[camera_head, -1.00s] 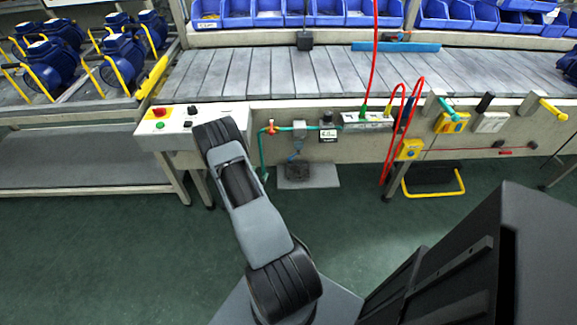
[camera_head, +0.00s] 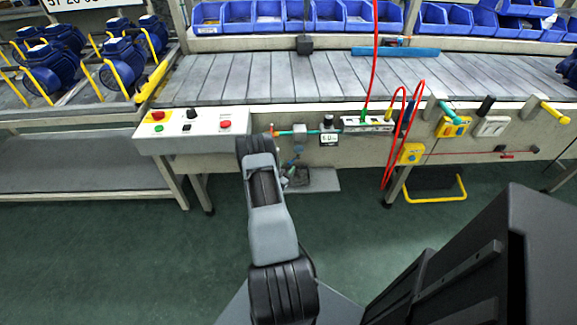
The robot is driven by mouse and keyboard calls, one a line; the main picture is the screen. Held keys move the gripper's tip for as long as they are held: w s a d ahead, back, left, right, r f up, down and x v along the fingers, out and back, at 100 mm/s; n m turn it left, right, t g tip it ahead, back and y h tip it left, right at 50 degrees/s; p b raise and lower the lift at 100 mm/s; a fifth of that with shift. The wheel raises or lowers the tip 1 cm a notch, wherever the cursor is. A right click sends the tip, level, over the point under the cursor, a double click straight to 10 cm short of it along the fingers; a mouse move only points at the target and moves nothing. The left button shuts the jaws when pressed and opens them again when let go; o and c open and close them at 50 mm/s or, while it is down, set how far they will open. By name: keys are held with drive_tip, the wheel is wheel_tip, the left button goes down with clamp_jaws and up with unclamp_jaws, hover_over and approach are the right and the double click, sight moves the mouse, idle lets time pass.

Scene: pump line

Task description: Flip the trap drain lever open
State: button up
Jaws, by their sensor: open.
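The teal air line (camera_head: 285,132) runs along the front of the conveyor bench, with a small orange-red fitting (camera_head: 274,131) at its left end. A grey block (camera_head: 299,134) sits on the line, with a small bluish part (camera_head: 297,150) hanging under it that looks like the trap. The drain lever is too small to make out, and its open or shut position cannot be told. My arm stands just left of and below this part and covers the lower left of the piping.
A white control box (camera_head: 190,128) with red, black and green buttons is left of my arm. A floor plate (camera_head: 325,181) lies below.

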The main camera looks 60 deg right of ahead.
drive_tip(key=shift+d, duration=1.15)
clamp_jaws()
